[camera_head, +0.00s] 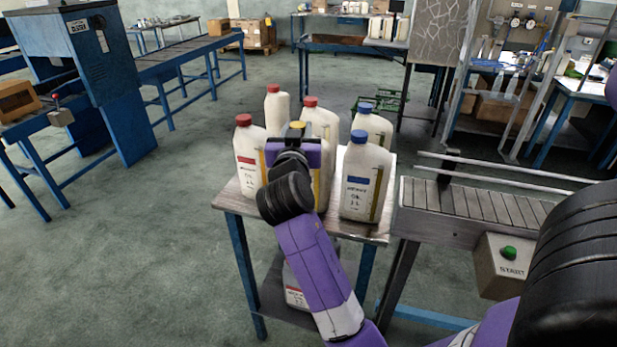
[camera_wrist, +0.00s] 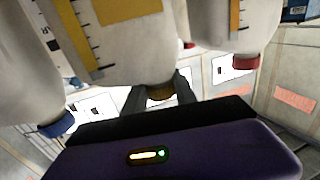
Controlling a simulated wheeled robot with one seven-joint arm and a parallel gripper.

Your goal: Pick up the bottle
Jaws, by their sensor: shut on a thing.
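White oil bottles with colored caps stand on a small table (camera_head: 224,203). My gripper (camera_head: 292,150) is at the middle of the group, shut on a yellow-capped bottle (camera_head: 297,125). In the wrist view, which looks inverted, the fingers (camera_wrist: 160,93) close around its neck and yellow cap, and its body (camera_wrist: 135,60) fills the upper middle. In the head view my arm hides most of this bottle. Whether it rests on the table or is lifted I cannot tell.
Close around it stand red-capped bottles (camera_head: 247,165) (camera_head: 277,107) (camera_head: 320,118) and blue-capped bottles (camera_head: 362,185) (camera_head: 372,122). A roller conveyor (camera_head: 480,205) with a green start button (camera_head: 508,252) is to the right. Open floor (camera_head: 140,240) lies to the left.

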